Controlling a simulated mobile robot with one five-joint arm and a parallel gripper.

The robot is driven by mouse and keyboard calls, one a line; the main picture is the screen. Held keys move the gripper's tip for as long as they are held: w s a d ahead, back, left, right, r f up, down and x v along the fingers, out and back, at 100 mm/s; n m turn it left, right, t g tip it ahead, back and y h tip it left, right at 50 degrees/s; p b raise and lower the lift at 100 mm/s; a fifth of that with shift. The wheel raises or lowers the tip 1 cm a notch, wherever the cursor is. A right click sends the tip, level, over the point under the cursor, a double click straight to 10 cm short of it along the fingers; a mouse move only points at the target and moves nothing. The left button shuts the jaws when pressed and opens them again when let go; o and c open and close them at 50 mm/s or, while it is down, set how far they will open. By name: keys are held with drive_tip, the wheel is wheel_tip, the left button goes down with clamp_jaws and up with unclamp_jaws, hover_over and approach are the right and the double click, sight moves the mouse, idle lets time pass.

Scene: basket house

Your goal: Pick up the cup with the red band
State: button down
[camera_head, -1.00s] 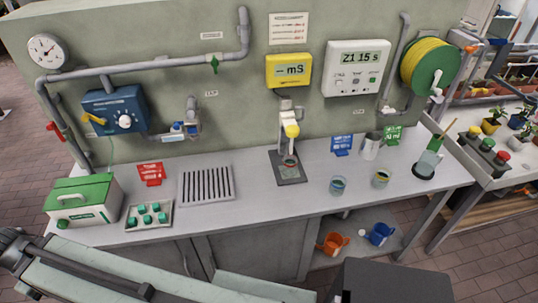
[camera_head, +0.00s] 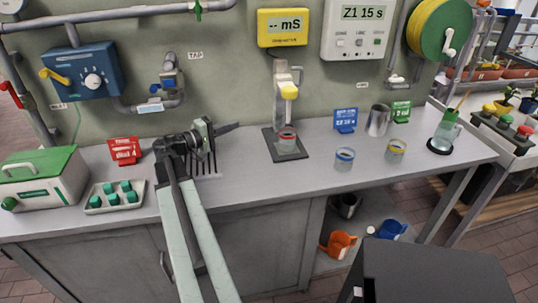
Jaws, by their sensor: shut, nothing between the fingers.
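The cup with the red band (camera_head: 287,140) is a small clear cup standing upright on a dark square plate (camera_head: 270,152), under the yellow-tipped nozzle (camera_head: 289,91). A blue-banded cup (camera_head: 344,159) and a yellow-banded cup (camera_head: 396,150) stand on the counter to its right. My gripper (camera_head: 234,127) is above the slotted drain, left of the red-banded cup and apart from it. It points right, is shut and holds nothing. My arm hides much of the drain.
The grey counter (camera_head: 250,190) is clear in front of the cups. A metal jug (camera_head: 378,120) and blue sign (camera_head: 345,121) stand behind them. A green-topped box (camera_head: 40,175) and tray (camera_head: 115,203) are at left. Orange (camera_head: 339,244) and blue (camera_head: 389,229) cans sit below.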

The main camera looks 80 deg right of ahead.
sight(287, 139)
drive_tip(key=shift+m+g+y, duration=0.4)
drive_tip(key=shift+m+g, duration=0.1)
drive_tip(key=shift+g, duration=0.2)
drive_tip(key=s, duration=0.2)
drive_tip(key=s+d+f, duration=0.1)
drive_tip(key=s+f, duration=0.1)
drive_tip(key=s, duration=0.1)
drive_tip(key=shift+s+d+f+b, duration=0.15)
drive_tip(key=shift+s+d+b, duration=0.2)
drive_tip(key=shift+s+d, duration=0.1)
drive_tip(key=shift+s, duration=0.15)
drive_tip(key=x, duration=0.9)
drive_tip(key=shift+d, duration=0.1)
drive_tip(key=s+a, duration=0.2)
drive_tip(key=a, duration=0.1)
drive_tip(key=shift+a, duration=0.2)
